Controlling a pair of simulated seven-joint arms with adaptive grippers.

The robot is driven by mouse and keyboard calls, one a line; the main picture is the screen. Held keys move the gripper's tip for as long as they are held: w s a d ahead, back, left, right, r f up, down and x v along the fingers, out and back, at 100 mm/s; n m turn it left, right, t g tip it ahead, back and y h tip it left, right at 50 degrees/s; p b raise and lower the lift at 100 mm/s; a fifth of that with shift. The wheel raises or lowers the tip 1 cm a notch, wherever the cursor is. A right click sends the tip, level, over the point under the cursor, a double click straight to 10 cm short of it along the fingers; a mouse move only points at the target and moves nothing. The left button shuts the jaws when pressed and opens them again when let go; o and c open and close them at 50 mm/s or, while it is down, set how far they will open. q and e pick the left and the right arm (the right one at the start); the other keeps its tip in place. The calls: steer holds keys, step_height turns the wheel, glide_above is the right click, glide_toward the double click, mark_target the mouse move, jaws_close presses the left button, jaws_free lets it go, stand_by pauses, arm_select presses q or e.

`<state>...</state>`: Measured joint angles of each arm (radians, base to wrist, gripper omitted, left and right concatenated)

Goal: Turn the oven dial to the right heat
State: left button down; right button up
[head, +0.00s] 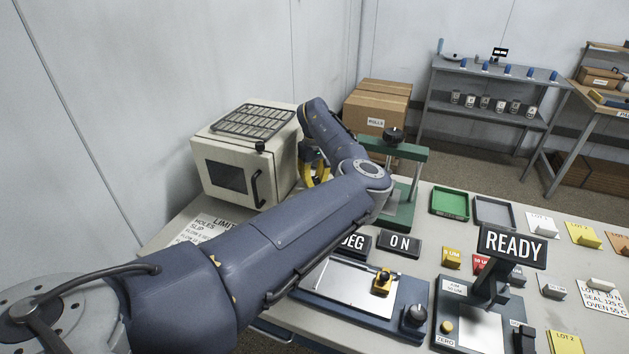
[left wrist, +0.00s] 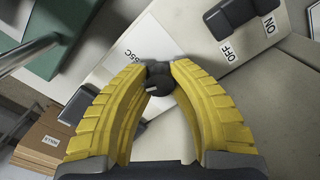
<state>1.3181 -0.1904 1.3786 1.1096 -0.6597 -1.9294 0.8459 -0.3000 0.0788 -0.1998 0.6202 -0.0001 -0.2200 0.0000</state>
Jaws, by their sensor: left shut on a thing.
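The cream oven (head: 222,175) stands at the back left of the bench, with a dark window and door handle. My left gripper (head: 316,168) is at the oven's right side, partly hidden behind my arm. In the left wrist view my yellow fingers (left wrist: 160,72) are shut on the dark round oven dial (left wrist: 160,86), which has a short white mark pointing left. A white label (left wrist: 135,50) beside it ends in "5C", the rest unclear. A card (head: 602,299) at the bench's right reads "OVEN 55 C", small. My right gripper is not seen.
A dark switch (left wrist: 238,15) with ON and OFF labels sits near the dial. A green press (head: 405,185) stands close to the right of my left wrist. A carton (head: 375,108) is behind. A READY sign (head: 512,246) stands at front right.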

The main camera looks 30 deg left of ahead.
mark_target(314, 179)
arm_select(q)
steer(key=shift+d+f+m, duration=0.1)
steer(key=shift+m, duration=0.2)
steer(key=m, duration=0.4)
steer(key=shift+s+m, duration=0.1)
steer(key=shift+m, duration=0.2)
steer(key=shift+f+m, duration=0.1)
steer(key=shift+m, duration=2.2)
steer(key=shift+s, duration=0.1)
steer(key=c, duration=1)
jaws_free()
steer(key=shift+r, duration=0.2)
step_height(314, 179, up, 12)
steer(key=shift+f, duration=0.1)
